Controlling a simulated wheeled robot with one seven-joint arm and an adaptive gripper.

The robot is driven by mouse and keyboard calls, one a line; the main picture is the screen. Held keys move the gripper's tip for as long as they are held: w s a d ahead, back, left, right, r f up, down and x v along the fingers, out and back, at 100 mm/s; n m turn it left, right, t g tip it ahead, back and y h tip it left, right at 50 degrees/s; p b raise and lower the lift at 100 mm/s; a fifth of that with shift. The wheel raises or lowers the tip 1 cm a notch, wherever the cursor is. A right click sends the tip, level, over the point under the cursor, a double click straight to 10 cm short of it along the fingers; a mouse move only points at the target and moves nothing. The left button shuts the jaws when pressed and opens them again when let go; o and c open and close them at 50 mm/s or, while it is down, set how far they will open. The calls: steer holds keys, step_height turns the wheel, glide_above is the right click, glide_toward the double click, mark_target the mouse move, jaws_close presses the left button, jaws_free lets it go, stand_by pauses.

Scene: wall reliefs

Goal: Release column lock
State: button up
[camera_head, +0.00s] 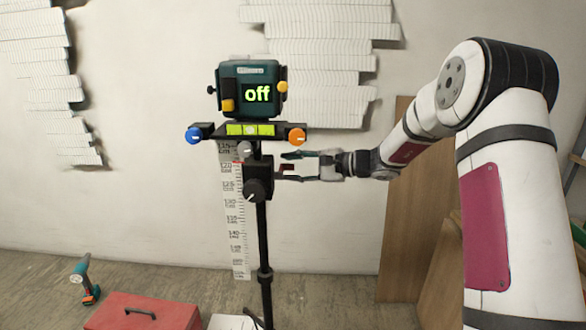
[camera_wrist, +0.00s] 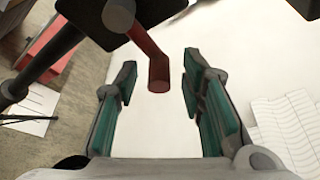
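The column lock is a small red lever (camera_head: 286,168) on the right side of the black column block (camera_head: 258,178). In the wrist view the red lever (camera_wrist: 157,70) reaches down from a grey pivot, its end between my two fingers and apart from both. My gripper (camera_head: 288,166) is open, level with the lever, to the right of the column; its green-padded fingers also show in the wrist view (camera_wrist: 158,85). A green laser device (camera_head: 248,88) reading "off" sits on top of the stand, above a levelling bar with a green bubble vial (camera_head: 250,129).
A blue knob (camera_head: 194,135) and an orange knob (camera_head: 297,136) sit at the bar's ends, the orange one just above my gripper. A ruler (camera_head: 238,225) stands behind the column. A red toolbox (camera_head: 143,312) and a drill (camera_head: 84,280) are on the floor.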

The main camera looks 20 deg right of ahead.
steer(key=v, duration=1.2)
stand_by(0.4)
